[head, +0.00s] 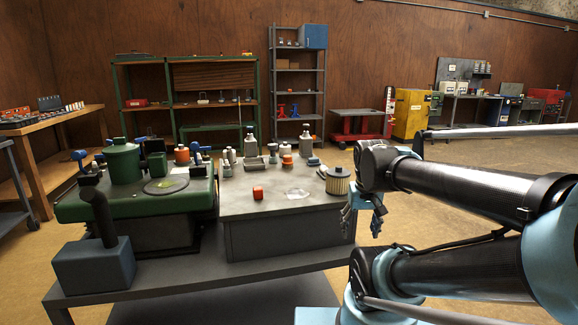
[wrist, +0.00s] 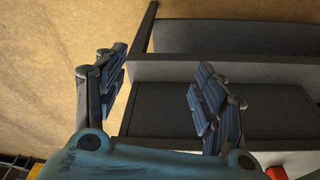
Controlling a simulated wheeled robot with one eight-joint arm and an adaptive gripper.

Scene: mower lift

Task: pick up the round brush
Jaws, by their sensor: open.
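I cannot pick out the round brush with certainty in either view; the small items at the back of the bench are too small to tell apart. My gripper (head: 363,215) is open and empty, with its fingers pointing down just beyond the right edge of the grey bench top (head: 270,210) in the head view. The wrist view also shows my gripper (wrist: 160,88), its two blue-padded fingers spread apart, with nothing between them but grey bench surfaces and tan floor behind.
A pleated cylinder with a dark top (head: 337,182) stands at the bench's right edge, close to my gripper. Green machinery (head: 140,200) fills the left; bottles and small parts crowd the back.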

